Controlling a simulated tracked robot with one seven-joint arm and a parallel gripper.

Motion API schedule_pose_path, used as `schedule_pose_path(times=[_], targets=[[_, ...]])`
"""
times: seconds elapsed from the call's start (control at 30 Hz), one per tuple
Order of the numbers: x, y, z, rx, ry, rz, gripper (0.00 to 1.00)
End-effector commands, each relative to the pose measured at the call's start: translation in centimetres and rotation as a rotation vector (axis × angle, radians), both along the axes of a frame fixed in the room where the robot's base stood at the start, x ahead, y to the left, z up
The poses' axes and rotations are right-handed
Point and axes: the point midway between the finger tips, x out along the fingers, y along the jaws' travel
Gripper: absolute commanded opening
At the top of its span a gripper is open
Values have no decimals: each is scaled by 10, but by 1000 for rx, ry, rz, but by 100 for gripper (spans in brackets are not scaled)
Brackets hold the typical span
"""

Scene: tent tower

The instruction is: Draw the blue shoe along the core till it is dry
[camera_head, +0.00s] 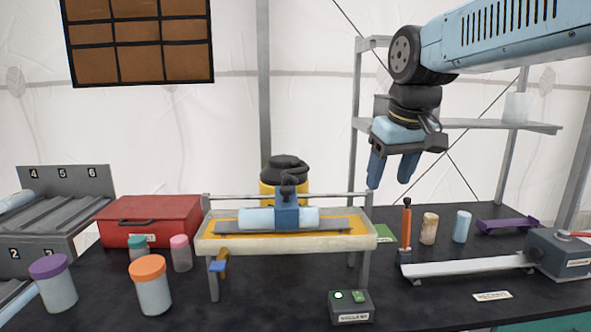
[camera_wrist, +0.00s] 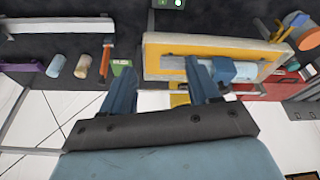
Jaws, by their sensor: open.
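The blue shoe (camera_head: 287,212) is a small block with a dark knob on top. The core lies lengthwise in a cream-rimmed tray (camera_head: 222,245) with a yellow floor. My gripper (camera_head: 390,180) is open and empty, above and right of the tray, apart from the shoe. In the wrist view, the shoe (camera_wrist: 224,70) shows just beyond one finger of my gripper (camera_wrist: 162,88), which partly hides the core. I cannot tell whether the core is wet.
A control box with a lit button (camera_head: 350,306) stands in front of the tray. Right are an orange-handled post (camera_head: 406,225), small cylinders, a white rail (camera_head: 465,266) and a grey box (camera_head: 560,252). Left are lidded jars (camera_head: 152,290) and a red case (camera_head: 150,218).

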Motion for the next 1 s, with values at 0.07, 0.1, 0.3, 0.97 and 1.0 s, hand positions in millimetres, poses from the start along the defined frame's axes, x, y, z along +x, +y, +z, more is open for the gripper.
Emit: schedule_pose_path(times=[0.07,0.1,0.3,0.97,1.0], targets=[[-24,-15,-15,14,-35,-60,61],[-35,-21,-23,19,-51,-88,57],[-78,-41,-62,46,-122,-202,43],[-103,-53,-90,63,-168,-281,43],[-103,-53,-90,63,-168,-281,43]])
